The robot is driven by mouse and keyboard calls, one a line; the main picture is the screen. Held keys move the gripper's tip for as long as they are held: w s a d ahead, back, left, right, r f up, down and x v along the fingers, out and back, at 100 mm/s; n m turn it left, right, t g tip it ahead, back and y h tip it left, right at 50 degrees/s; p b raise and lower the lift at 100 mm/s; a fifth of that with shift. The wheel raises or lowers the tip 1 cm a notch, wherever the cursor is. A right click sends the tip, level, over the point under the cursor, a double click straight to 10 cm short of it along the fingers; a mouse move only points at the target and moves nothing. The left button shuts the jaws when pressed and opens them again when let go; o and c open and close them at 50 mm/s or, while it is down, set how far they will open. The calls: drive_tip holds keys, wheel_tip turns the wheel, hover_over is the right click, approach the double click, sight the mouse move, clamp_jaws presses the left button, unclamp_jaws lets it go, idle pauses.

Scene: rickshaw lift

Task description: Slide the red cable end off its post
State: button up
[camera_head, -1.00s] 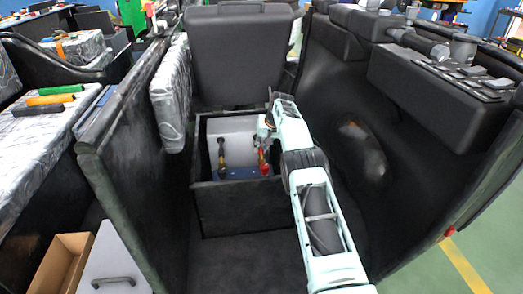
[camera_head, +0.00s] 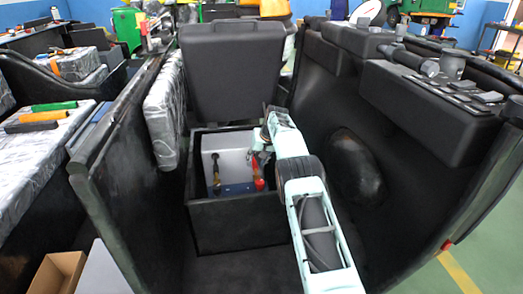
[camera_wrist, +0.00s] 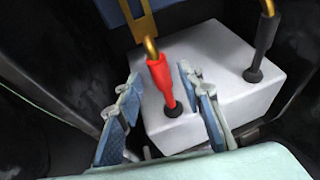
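The red cable end (camera_wrist: 162,82) sits tilted over a post on the white battery block (camera_wrist: 205,125) in the wrist view. A brass-coloured lug joins its upper end. The red cable end (camera_head: 258,172) also shows in the head view, inside an open black box. My gripper (camera_wrist: 160,76) is open. Its two blue-padded fingers stand on either side of the red cable end in the picture, with visible gaps. Whether the fingers are level with it in depth I cannot tell. In the head view, my gripper (camera_head: 262,143) is partly hidden by my arm.
A black cable end (camera_wrist: 265,40) stands on another post to the right of the red one. The walls of the black box (camera_head: 240,222) surround the battery closely. A dark seat back (camera_head: 232,65) rises behind, and dark side panels flank the box.

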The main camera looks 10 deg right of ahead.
drive_tip(key=v, duration=1.1)
drive_tip(key=shift+a, duration=0.1)
